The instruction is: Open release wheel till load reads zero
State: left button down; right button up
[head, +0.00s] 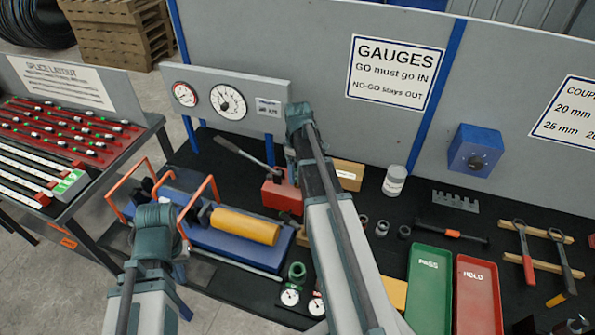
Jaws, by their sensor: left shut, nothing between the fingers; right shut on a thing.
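The red hand pump (281,192) stands on the dark bench with its lever (243,154) slanting up to the left. Its release wheel is hidden behind my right arm. My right gripper (291,170) is at the pump's top, shut on the release wheel, its fingers mostly covered by the arm. My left gripper (158,218) is shut and empty, over the left end of the blue frame (222,240) with the yellow cylinder (245,226). A large dial gauge (229,101), a smaller dial (184,94) and a small display (268,106) sit on the grey panel. Their readings are too small to tell.
Orange bars (127,189) rise from the blue frame near my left gripper. The splice table (128,140) stands left.

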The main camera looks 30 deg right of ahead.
aim_at(296, 175)
dwell(0.6)
jog(key=o, duration=1.4)
jog(key=shift+c, duration=0.2)
jog(key=shift+r, duration=0.15)
notch_tip(296, 175, up, 14)
jog(key=p, duration=1.4)
jog(key=shift+f, duration=0.2)
jog(key=s+a+f+b, duration=0.5)
jog(key=a+b, duration=0.1)
jog(key=a, duration=0.4)
jog(key=s+a+f+m+b, duration=0.1)
jog(key=s+a+f+b, duration=0.4)
jog(key=a, duration=0.5)
jog(key=s+a+f+h+b, duration=0.1)
jog(key=s+a+f+b, duration=0.5)
jog(key=a, duration=0.5)
jog(key=shift+f+m+b, duration=0.35)
jog(key=shift+f+m, duration=0.05)
jog(key=shift+f, duration=0.35)
